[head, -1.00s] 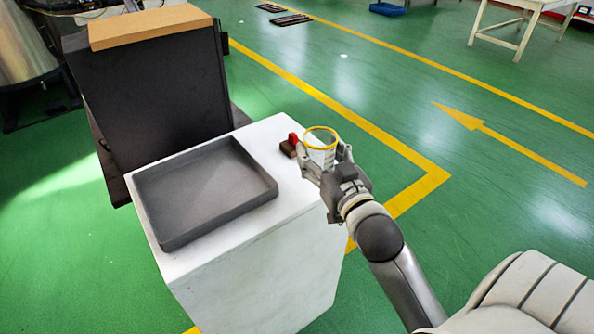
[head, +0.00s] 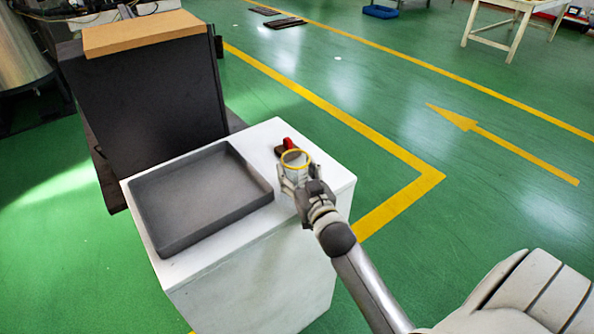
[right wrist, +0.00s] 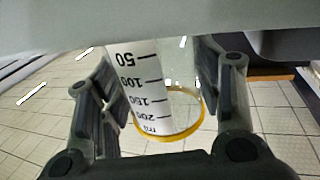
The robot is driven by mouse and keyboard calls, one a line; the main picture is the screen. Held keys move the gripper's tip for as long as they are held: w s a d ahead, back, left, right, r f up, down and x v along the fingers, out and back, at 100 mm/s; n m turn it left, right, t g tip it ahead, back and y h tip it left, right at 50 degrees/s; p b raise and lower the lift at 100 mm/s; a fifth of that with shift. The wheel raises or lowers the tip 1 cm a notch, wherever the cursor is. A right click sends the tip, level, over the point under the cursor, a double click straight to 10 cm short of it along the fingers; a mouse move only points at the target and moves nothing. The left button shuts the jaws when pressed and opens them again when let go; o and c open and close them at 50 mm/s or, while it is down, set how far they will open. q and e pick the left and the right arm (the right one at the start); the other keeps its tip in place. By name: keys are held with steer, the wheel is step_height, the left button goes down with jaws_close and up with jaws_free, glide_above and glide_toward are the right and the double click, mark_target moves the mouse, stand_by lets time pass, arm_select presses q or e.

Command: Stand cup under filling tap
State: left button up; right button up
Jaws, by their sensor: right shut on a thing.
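The cup (head: 294,171) is clear with a yellow rim and stands roughly upright in my right gripper (head: 297,180). In the right wrist view the cup (right wrist: 150,95) shows a white strip with black measuring marks, between the two fingers (right wrist: 165,105). The gripper is shut on its sides. In the head view the cup is over the right part of the white cabinet top; I cannot tell whether it touches it. A small red and brown fitting (head: 287,145) is just behind the cup. I cannot tell whether this is the filling tap. My left gripper is not in view.
A dark grey tray (head: 222,221) lies on the white cabinet (head: 250,270), left of the cup. A black box-like unit (head: 145,110) with a brown board (head: 140,32) on top stands behind. The green floor to the right is open.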

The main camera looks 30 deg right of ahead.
steer(key=o, duration=0.4)
steer(key=shift+f, duration=0.15)
steer(key=o, duration=0.5)
steer(key=shift+s, duration=0.15)
